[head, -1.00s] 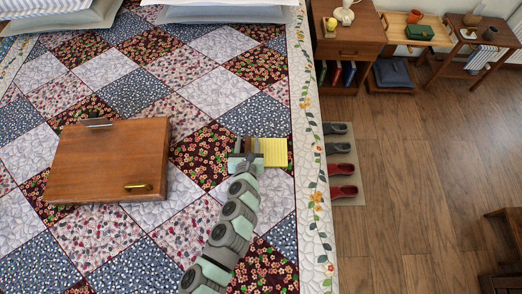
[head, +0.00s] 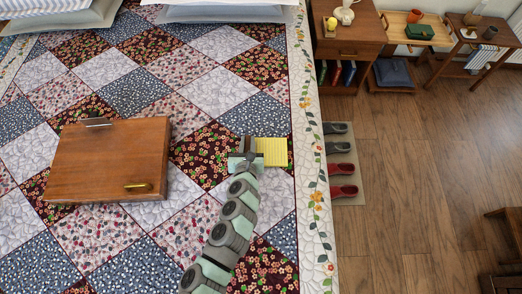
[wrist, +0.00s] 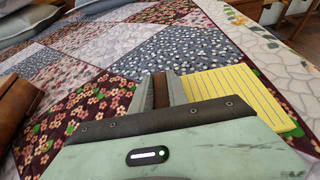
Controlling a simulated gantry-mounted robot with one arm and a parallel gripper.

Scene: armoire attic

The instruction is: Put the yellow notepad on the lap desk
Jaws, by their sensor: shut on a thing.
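The yellow notepad (head: 273,152) lies on the quilt near the right side of the bed. In the wrist view its ruled yellow page (wrist: 240,100) shows to the right of the fingers. My gripper (head: 247,158) is at the notepad's left edge. In the wrist view my gripper (wrist: 161,90) is shut on a narrow brown upright part at that edge, which seems to belong to the notepad. The lap desk (head: 105,160) is a brown wooden board to the left on the quilt, with a metal clip at its top and a brass piece at its lower right. Its top is otherwise bare.
The patchwork quilt (head: 130,235) is clear between the notepad and the lap desk. Pillows (head: 225,12) lie at the far end. Beyond the bed's right edge are a nightstand (head: 345,48), shoes (head: 340,148) on a mat and small tables.

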